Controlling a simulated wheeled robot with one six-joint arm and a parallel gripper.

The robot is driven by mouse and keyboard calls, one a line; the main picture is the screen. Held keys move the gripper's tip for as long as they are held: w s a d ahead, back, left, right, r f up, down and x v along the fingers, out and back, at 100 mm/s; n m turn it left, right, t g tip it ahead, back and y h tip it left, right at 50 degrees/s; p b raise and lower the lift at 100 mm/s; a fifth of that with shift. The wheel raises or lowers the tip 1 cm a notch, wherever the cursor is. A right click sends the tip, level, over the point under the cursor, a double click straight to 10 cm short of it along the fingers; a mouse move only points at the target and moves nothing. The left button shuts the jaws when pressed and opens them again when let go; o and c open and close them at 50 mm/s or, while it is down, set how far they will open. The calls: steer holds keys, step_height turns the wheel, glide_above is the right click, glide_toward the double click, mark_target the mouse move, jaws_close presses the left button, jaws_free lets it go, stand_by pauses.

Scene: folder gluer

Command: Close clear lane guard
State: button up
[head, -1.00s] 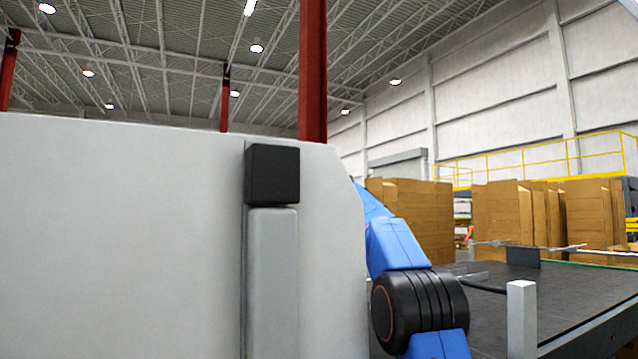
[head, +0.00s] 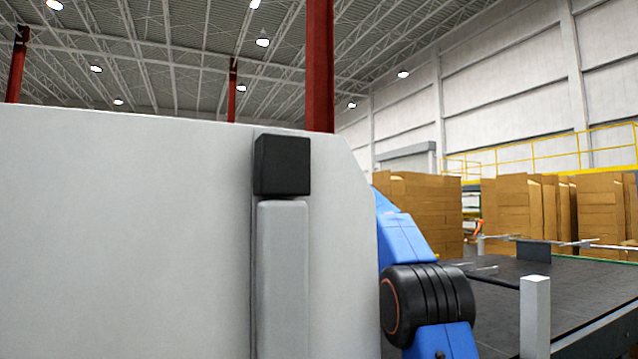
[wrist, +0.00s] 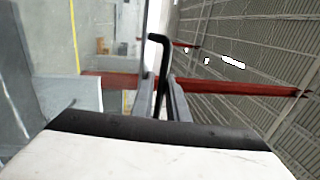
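In the wrist view, my gripper (wrist: 162,85) has its two grey fingers on either side of a thin black bent bar (wrist: 160,45), which looks like a handle. The bar runs down between the fingers and fills the narrow gap at their tips, so they look closed on it. Its upper end bends to the left. A pale upright strip (wrist: 147,30) beside the bar may be an edge of the clear guard; the guard itself cannot be made out surely. In the head view, my gripper and the handle are hidden; only my blue arm shows behind a large pale panel.
The pale panel (head: 130,230) with a black block (head: 282,165) fills the left of the head view. A dark conveyor bed (head: 590,290) with a pale post (head: 535,310) lies at right. Brown cardboard stacks (head: 425,205) stand behind it.

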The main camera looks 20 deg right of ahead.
steer(key=shift+s, duration=0.1)
steer(key=s+f, duration=0.3)
steer(key=s, duration=1.4)
steer(key=shift+d, duration=0.3)
steer(key=shift+f, duration=0.1)
